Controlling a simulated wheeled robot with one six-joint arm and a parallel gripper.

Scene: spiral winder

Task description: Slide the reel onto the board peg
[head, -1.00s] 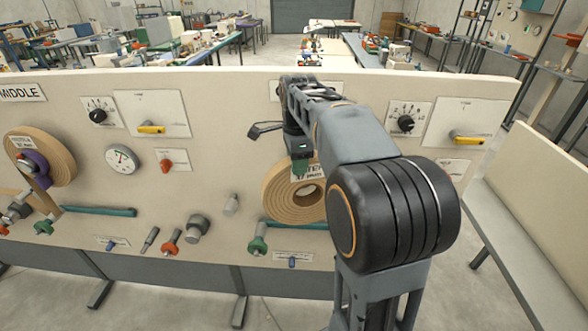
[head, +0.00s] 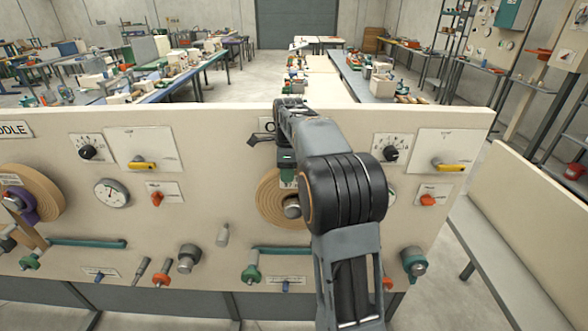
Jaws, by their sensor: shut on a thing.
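The tan wound reel (head: 268,205) is in front of the board (head: 330,120), right of its middle. It faces me flat-on, its right side hidden behind my arm. A grey metal peg end (head: 292,207) shows at the reel's centre, so the peg seems to be in the hole. I cannot tell how far on the reel is, or whether its back touches the board. My gripper (head: 288,174) reaches down from above with its green tips at the reel's upper rim. It is shut on the reel. Part of it is hidden by my arm.
Another tan reel (head: 40,190) with a purple core is on the board's left. Below are teal bars (head: 88,243), a grey peg (head: 188,258) and a green-based knob (head: 251,275). Dials and yellow-handled switches (head: 142,165) line the top. A bench (head: 500,250) stands at right.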

